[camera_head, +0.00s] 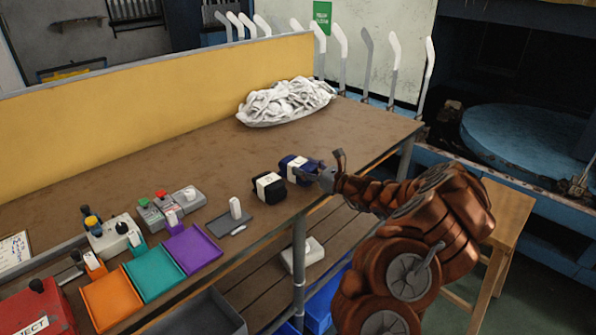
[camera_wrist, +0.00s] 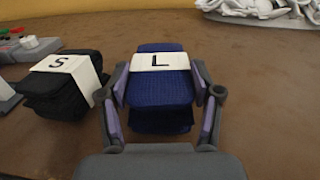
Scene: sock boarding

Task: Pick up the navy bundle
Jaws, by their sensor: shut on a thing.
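The navy bundle (camera_wrist: 160,90) is a folded stack with a white band marked "L". In the wrist view it sits between the two fingers of my gripper (camera_wrist: 162,100), which is shut on it from both sides. In the head view the navy bundle (camera_head: 293,165) is near the front edge of the table, with my gripper (camera_head: 318,174) at its right side. I cannot tell whether the bundle is lifted off the table. A black bundle (camera_wrist: 60,88) with a white band marked "S" lies just left of it, also in the head view (camera_head: 268,187).
A heap of white socks (camera_head: 285,102) lies at the back of the brown table (camera_head: 200,165). Orange (camera_head: 112,298), teal (camera_head: 154,272) and purple (camera_head: 192,250) trays lie at the left front. A yellow panel (camera_head: 150,95) closes the back. The middle of the table is clear.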

